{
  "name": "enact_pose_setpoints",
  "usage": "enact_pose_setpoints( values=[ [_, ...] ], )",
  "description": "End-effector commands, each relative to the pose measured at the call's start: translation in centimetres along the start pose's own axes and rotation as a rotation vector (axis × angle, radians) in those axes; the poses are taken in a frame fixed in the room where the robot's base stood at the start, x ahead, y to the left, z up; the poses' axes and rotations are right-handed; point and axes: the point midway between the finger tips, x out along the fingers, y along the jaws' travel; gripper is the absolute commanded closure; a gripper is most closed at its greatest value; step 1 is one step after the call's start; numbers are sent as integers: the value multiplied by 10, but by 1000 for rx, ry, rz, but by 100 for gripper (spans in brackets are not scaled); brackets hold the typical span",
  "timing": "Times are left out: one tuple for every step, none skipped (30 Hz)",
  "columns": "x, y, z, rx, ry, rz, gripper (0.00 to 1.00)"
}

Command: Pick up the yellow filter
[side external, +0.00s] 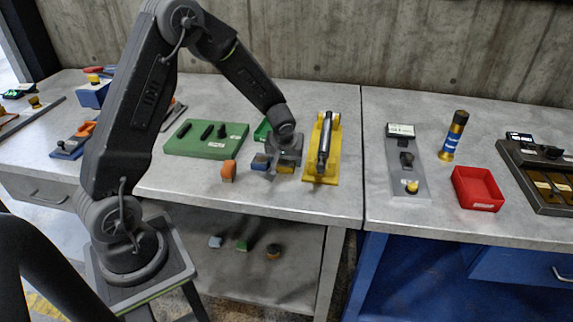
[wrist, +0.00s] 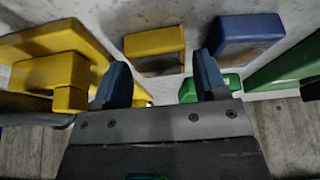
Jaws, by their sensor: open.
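The yellow filter appears to be the small yellow block (wrist: 155,42) just beyond my fingertips, roughly in line with the gap between them, in the wrist view. In the side view the yellow block (side external: 286,168) shows low beside my gripper, partly hidden by it. My gripper (wrist: 162,66) is open, with nothing held between its two dark blue fingers. In the side view my gripper (side external: 283,158) is low over the table, pointing down. I cannot tell whether a finger touches the block.
A blue block (wrist: 249,30) stands close to the yellow one. A green block (side external: 262,130) lies behind my gripper. An orange block (side external: 228,171) stands left. The yellow press-like fixture (side external: 331,160) is close on the right, the green board (side external: 190,147) on the left.

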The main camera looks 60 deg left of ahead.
Motion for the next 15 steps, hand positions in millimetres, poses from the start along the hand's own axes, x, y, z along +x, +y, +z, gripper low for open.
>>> enact_pose_setpoints(
  values=[
    [6, 0, 0, 0, -1, 0, 34],
    [7, 0, 0, 0, 0, 0, 34],
    [9, 0, 0, 0, 0, 1, 34],
    [9, 0, 0, 0, 1, 1, 34],
    [10, 0, 0, -1, 1, 1, 34],
    [10, 0, 0, -1, 1, 2, 34],
    [10, 0, 0, 0, 1, 2, 34],
    [10, 0, 0, 0, 1, 2, 34],
    [9, 0, 0, 0, 1, 2, 34],
    [9, 0, 0, 0, 1, 2, 34],
    [9, 0, 0, 0, 1, 1, 37],
    [9, 0, 0, 0, 1, 1, 41],
    [9, 0, 0, 0, 1, 1, 44],
    [9, 0, 0, 0, 1, 1, 46],
    [9, 0, 0, 0, 1, 1, 50]
  ],
)
